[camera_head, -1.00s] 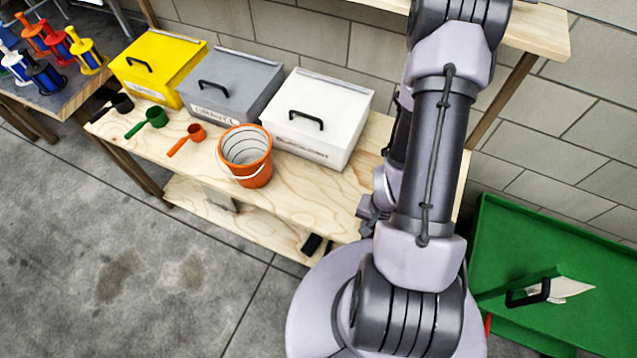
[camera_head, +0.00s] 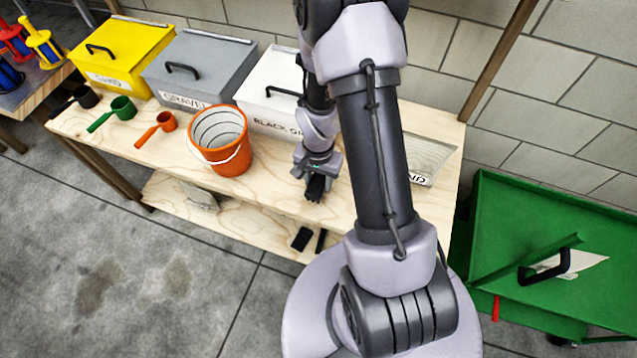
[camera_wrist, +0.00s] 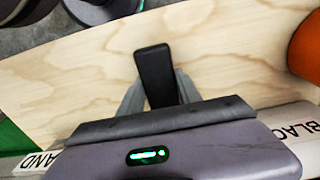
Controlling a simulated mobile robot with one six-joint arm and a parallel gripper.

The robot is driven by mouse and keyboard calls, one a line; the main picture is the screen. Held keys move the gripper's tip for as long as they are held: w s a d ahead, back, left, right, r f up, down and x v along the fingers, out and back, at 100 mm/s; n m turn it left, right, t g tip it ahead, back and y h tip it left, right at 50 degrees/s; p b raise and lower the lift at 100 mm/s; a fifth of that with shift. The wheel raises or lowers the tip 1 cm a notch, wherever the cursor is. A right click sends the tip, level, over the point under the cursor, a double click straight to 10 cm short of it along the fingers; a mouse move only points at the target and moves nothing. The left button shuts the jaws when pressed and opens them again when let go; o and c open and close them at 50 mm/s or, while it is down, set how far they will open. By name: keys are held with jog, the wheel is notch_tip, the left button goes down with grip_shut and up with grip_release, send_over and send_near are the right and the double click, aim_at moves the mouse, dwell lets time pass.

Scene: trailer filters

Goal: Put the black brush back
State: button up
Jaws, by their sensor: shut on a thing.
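My gripper (camera_head: 318,178) is over the right half of the wooden workbench (camera_head: 262,185), to the right of the orange bucket. It is shut on a black bar-like piece, which I take to be the black brush (camera_wrist: 153,72). In the wrist view it sticks out beyond the fingers, with the bench top behind it. In the head view the brush (camera_head: 315,190) is small and partly hidden by the gripper. I cannot tell whether it touches the bench top.
The orange bucket (camera_head: 222,145), scoops and lidded boxes, including a white one (camera_head: 268,95), stand on the bench. Two black pieces (camera_head: 302,239) show at the lower shelf (camera_head: 235,225). A green bin (camera_head: 520,230) stands at the right. Bench top around the gripper is bare.

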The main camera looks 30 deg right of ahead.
jog(key=shift+f, duration=0.1)
jog(key=shift+f, duration=0.1)
jog(key=shift+f, duration=0.15)
jog(key=o, duration=1.3)
jog(key=shift+r, duration=0.2)
notch_tip(320, 180, up, 12)
jog(key=p, duration=0.5)
notch_tip(320, 180, up, 14)
jog(key=n+t, duration=0.2)
send_over(318, 180)
jog(key=a, duration=0.5)
jog(key=s+a+r+n+t+y, duration=0.2)
jog(key=s+a+r+n+t, duration=0.1)
jog(key=s+a+r, duration=0.6)
notch_tip(318, 180, up, 4)
jog(key=shift+s+a+n+t, duration=0.25)
jog(key=shift+s+n+t, duration=0.2)
jog(key=shift+s, duration=0.7)
